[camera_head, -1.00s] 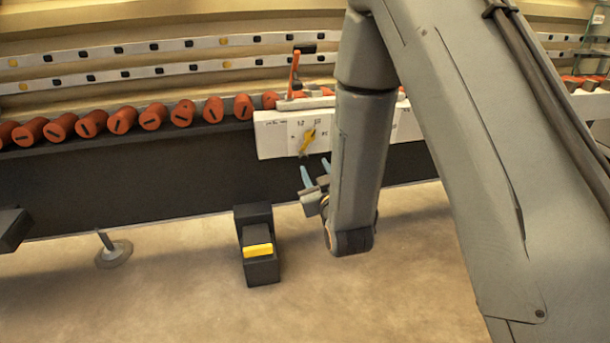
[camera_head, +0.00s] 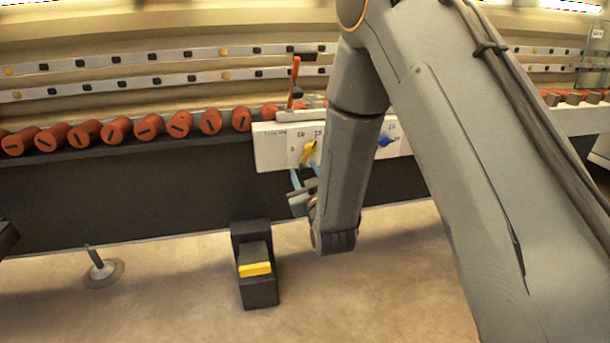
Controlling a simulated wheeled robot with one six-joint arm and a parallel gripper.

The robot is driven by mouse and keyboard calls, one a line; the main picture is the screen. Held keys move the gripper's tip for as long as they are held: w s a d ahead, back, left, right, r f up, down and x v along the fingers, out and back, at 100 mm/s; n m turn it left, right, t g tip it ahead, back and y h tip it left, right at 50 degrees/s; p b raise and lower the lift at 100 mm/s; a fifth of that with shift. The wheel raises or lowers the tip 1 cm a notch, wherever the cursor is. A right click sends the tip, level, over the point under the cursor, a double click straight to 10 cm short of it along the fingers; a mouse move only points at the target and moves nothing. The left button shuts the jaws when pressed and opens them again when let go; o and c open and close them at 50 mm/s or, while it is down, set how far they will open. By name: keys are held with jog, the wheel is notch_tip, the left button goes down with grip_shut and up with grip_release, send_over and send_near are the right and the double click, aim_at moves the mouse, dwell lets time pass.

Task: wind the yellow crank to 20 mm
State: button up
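The yellow crank (camera_head: 308,153) sits on the white panel (camera_head: 271,147) at the front of the machine. It is tilted, its upper end leaning right. Dial marks stand around it, too small to read surely. My gripper (camera_head: 305,178) is just below the crank, its two light-blue fingers pointing up towards it. The fingers are apart with a gap between them. The right fingertip is close under the crank's lower end; I cannot tell whether they touch. My arm hides the panel to the right of the crank.
A blue knob (camera_head: 386,141) shows on the panel to the right of my arm. An orange lever (camera_head: 295,82) stands above the panel. A row of orange rollers (camera_head: 149,126) runs left. A black pedal box with a yellow pedal (camera_head: 255,270) stands on the floor below.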

grip_shut()
jog(key=shift+r, duration=0.1)
jog(key=m+p, duration=0.1)
jog(key=a+r+m+p, duration=0.1)
jog(key=shift+s+m+p, duration=0.2)
jog(key=shift+m+p, duration=0.2)
jog(key=shift+s+a+r+m+p, duration=0.15)
jog(key=shift+r+m+p, duration=0.4)
jog(key=shift+m+p, duration=0.8)
jog(key=shift+w+a+r+m+p, duration=0.1)
jog(key=shift+a+r+m+p, duration=0.15)
jog(key=shift+r+m+p, duration=1)
jog(key=shift+s+a+f+m+p, duration=0.15)
jog(key=shift+m+p, duration=0.7)
jog(key=shift+m, duration=1.05)
jog(key=shift+r, duration=0.1)
